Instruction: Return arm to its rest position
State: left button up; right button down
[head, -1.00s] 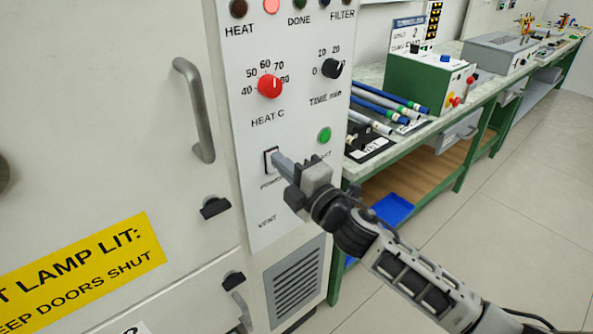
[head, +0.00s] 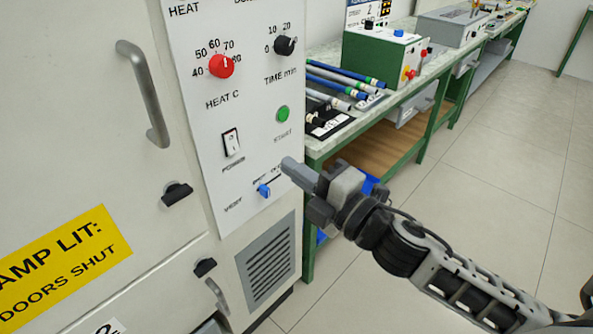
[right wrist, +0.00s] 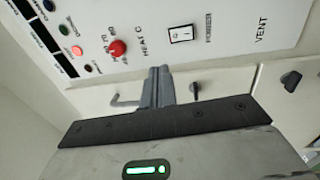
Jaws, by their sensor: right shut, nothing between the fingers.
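My right gripper (head: 292,168) is shut and empty. In the head view it stands in front of the lower right part of the machine's white control panel (head: 200,120), to the right of the power switch. The white rocker power switch (head: 231,142) is uncovered in the head view. In the right wrist view the closed fingers (right wrist: 157,85) point at the panel, below the power switch (right wrist: 181,34) and the red heat knob (right wrist: 117,48). My left gripper is not in view.
A blue vent slider (head: 264,191) sits low on the panel, close to my right gripper. A green-framed bench (head: 400,107) with blue and grey rods (head: 340,80) and a green box (head: 380,60) stands behind my right arm. Clear tiled floor (head: 510,150) lies at the right.

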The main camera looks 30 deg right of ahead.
dwell(0.3)
jog(key=s+a+f+m+g+h, duration=0.2)
jog(key=s+f+m+g, duration=0.2)
jog(key=f+m, duration=0.5)
jog(key=s+a+f+m+g+h, duration=0.1)
jog(key=s+a+f+m+g, duration=0.1)
jog(key=s+f+m, duration=0.7)
notch_tip(320, 180, down, 7)
jog(key=shift+s+a+f+m+g+h, duration=0.2)
jog(key=shift+a+m+g+h, duration=0.15)
jog(key=shift+m+g, duration=0.5)
